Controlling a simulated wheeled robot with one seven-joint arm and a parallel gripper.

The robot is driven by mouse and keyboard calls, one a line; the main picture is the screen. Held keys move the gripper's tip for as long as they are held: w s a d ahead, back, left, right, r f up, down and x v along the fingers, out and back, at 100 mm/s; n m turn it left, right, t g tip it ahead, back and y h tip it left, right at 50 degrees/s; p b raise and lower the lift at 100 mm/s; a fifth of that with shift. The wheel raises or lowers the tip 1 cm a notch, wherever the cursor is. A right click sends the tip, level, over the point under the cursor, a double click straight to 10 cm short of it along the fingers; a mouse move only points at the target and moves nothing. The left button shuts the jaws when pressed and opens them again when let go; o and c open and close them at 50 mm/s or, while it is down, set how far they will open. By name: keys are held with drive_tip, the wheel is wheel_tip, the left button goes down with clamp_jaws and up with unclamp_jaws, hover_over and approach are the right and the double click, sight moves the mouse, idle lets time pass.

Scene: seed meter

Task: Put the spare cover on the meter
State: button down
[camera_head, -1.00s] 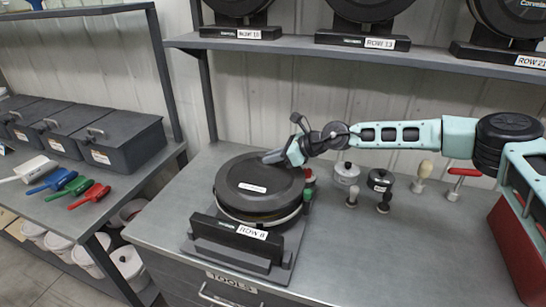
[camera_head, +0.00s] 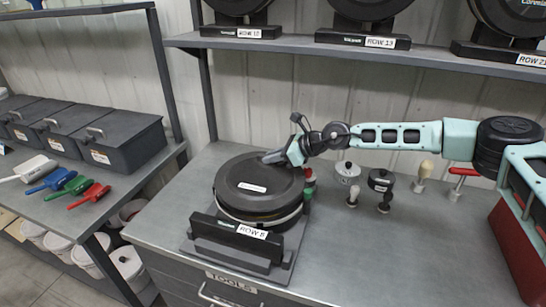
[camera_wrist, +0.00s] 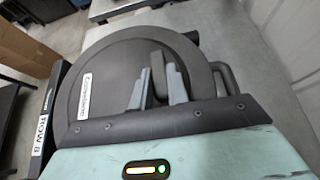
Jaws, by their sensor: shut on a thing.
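The spare cover (camera_head: 270,176) is a round black disc with a white label. It lies over the top of the meter (camera_head: 262,221), whose pale rim shows below it. I cannot tell whether it is fully seated. The meter stands on a dark base with a ROW 8 plate (camera_head: 236,240) in front. My gripper (camera_head: 272,157) is at the cover's far right edge. In the wrist view, my gripper (camera_wrist: 158,88) has its two grey fingers closed around a dark raised tab on the cover (camera_wrist: 108,85). The inside of the meter is hidden.
Other meters sit on the shelf (camera_head: 290,43) above. The bench front right is clear.

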drive_tip(key=shift+f+b, duration=0.95)
idle(2.0)
drive_tip(key=c, duration=1.3)
unclamp_jaws()
drive_tip(key=shift+r, duration=0.1)
drive_tip(key=shift+c, duration=0.3)
drive_tip(key=shift+r+p, duration=2.85)
drive_tip(key=shift+r, duration=1.85)
